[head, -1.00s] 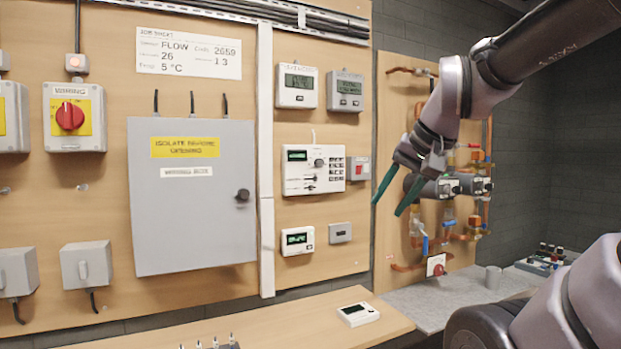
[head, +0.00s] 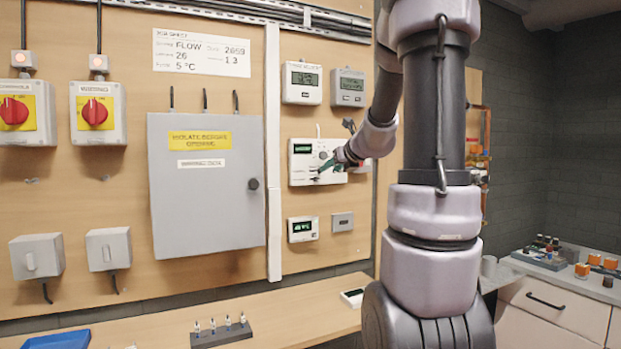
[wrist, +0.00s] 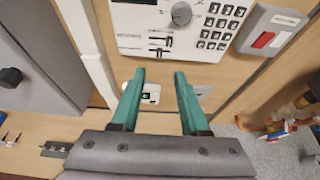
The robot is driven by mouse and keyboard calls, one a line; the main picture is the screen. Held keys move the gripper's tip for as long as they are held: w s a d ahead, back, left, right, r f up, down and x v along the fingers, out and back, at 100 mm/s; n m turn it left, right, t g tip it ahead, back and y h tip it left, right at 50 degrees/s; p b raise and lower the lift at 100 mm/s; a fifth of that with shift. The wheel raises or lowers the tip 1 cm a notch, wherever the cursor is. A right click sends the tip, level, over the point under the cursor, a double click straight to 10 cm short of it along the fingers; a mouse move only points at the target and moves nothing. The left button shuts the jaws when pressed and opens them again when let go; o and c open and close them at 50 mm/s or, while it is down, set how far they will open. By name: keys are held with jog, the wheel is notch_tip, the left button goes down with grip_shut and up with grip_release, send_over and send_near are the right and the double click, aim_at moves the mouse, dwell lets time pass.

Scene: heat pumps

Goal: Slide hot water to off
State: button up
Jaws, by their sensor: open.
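The white heating controller (head: 303,168) hangs on the wooden wall board, with a small green display at its upper left. In the wrist view the controller (wrist: 130,30) shows a round grey dial, a keypad and two short black sliders (wrist: 160,46) one above the other. Their labels are too small to read, so I cannot tell which is hot water or how it is set. My gripper (wrist: 160,74) is open and empty, its two green fingers pointing towards the board just below the sliders in that view. In the head view my gripper (head: 328,167) covers the controller's lower right part.
A grey cabinet (head: 207,180) stands left. The bench (head: 285,312) runs below.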

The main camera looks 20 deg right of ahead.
aim_at(316, 178)
jog(key=x, duration=0.9)
jog(key=shift+w+a+f, duration=0.1)
jog(key=shift+w+f, duration=0.05)
jog(key=shift+w, duration=0.15)
grip_shut()
dwell(1.0)
